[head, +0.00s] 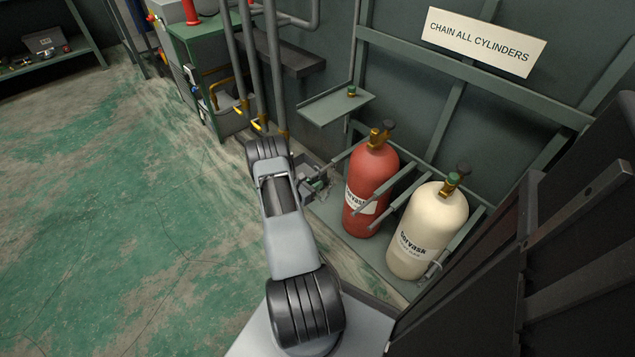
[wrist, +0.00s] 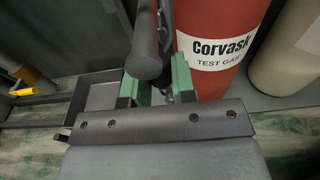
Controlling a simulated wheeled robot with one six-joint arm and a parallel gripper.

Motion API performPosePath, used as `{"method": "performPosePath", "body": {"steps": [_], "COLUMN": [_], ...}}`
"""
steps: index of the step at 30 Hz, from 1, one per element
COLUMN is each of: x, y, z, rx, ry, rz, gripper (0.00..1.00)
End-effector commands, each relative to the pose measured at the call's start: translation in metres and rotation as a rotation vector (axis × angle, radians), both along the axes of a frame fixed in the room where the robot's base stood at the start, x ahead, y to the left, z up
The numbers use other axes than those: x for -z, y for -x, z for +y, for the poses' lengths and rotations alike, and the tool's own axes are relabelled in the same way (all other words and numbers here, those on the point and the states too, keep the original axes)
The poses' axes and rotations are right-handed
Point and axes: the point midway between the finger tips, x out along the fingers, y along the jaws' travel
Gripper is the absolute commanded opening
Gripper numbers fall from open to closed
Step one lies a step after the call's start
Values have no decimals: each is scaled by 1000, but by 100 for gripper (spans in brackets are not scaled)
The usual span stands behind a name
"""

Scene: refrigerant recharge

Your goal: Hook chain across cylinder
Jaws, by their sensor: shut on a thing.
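A red cylinder (head: 371,177) stands upright in the rack, beside a cream cylinder (head: 431,215) to its right. The red one's label also shows in the wrist view (wrist: 212,50). My gripper (head: 321,183) is at the left side of the red cylinder, by the rack's rail end. In the wrist view its green-tipped fingers (wrist: 155,88) are shut on a small dark metal piece, seemingly the chain's end (wrist: 161,92). A dark round bar (wrist: 146,48) hides part of it. I cannot make out the rest of the chain. A small metal fitting (head: 436,267) sits low by the cream cylinder.
Rack rails (head: 380,193) jut out beside the cylinders. A small shelf (head: 336,108) with a green-and-brass fitting is above my gripper. Grey pipes (head: 258,70) and a green cabinet (head: 197,62) stand behind. A dark panel (head: 490,265) rises at right. The floor at left is clear.

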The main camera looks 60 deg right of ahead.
Motion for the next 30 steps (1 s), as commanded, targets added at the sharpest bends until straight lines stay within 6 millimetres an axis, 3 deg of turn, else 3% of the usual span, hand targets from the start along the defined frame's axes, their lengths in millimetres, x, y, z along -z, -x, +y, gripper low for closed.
{"method": "performPosePath", "body": {"steps": [30], "x": [0], "y": [-20], "z": [61], "rx": [-1], "ry": [0], "rz": [1], "gripper": [4]}}
